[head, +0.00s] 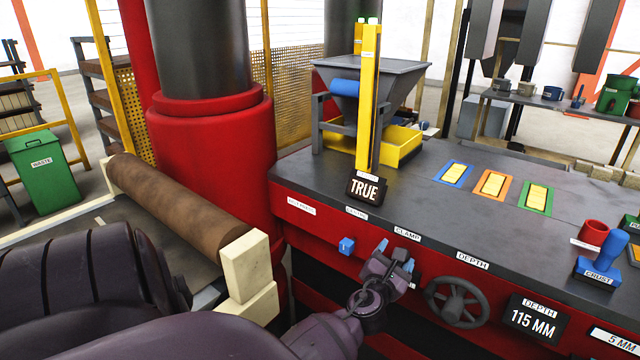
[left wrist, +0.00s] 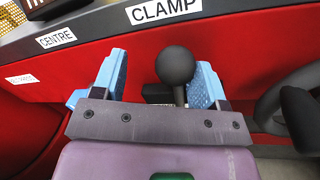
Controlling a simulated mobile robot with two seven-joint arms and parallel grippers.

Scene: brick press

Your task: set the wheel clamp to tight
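The clamp control has a dark round ball knob (left wrist: 175,65) on a dark stem, below the CLAMP label (left wrist: 164,10) on the red press front. In the head view it is hidden by my left gripper (head: 395,257), which is at the front below the CLAMP label (head: 407,235). In the left wrist view the left gripper (left wrist: 155,82) is open. Its blue fingers stand either side of the knob, which is closer to the right finger; I cannot tell whether they touch. A dark spoked handwheel (head: 457,302) is right of the gripper. My right gripper is not in view.
A blue knob (head: 347,246) sits left of the gripper under the CENTRE label. A DEPTH display (head: 533,319) reads 115 MM and a small sign (head: 366,188) reads TRUE.

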